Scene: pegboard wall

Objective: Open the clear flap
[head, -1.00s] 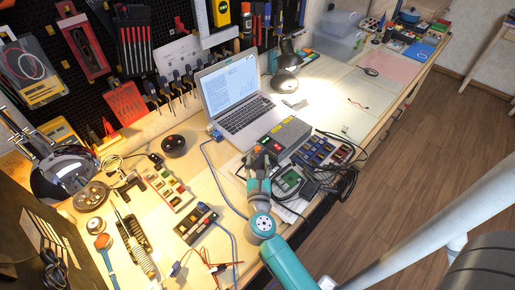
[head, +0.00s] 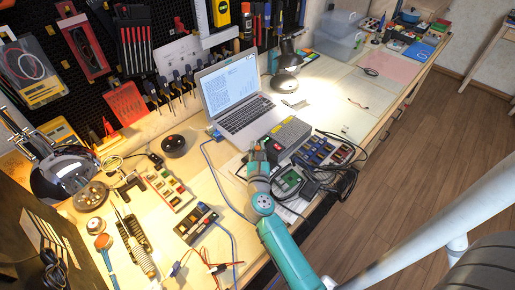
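My gripper (head: 258,147) is over the bench, seen from above and behind, at the left edge of the grey box (head: 287,136) with small lit displays. Its fingertips are small in the view, and I cannot tell whether they are apart or touch the box. I cannot make out a clear flap; it may be hidden by my gripper or too small to see.
An open laptop (head: 235,97) stands behind the grey box. Black cables (head: 340,175) and a panel of coloured modules (head: 323,150) lie to the right. A green circuit board (head: 290,177) is close beside my arm. A black lamp (head: 286,75) stands farther back.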

